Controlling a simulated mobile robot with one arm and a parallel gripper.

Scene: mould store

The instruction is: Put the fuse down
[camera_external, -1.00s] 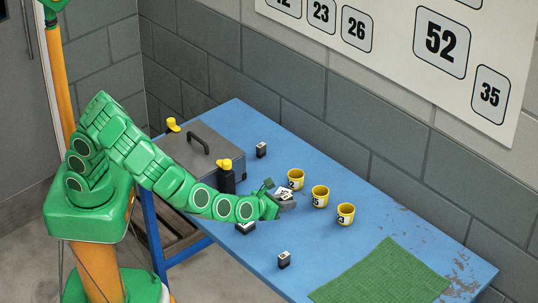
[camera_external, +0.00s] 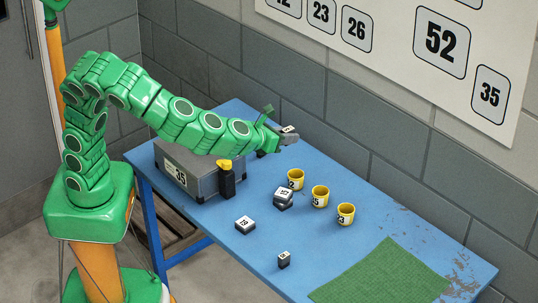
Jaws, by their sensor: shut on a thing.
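My gripper (camera_external: 287,136) is shut on a small grey thing with a white, dark-marked top, which I take as the fuse (camera_external: 289,129). It is held toward the back of the blue table (camera_external: 330,245), apparently above the top. The jaws hide most of it, and its mark is too small to read.
A dark block (camera_external: 284,199) with a white numbered top stands left of three numbered yellow cups (camera_external: 320,197). A block marked 19 (camera_external: 245,226) and a small dark block (camera_external: 284,260) stand nearer the front. A grey case (camera_external: 205,183) is at left, a green mat (camera_external: 385,275) at right.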

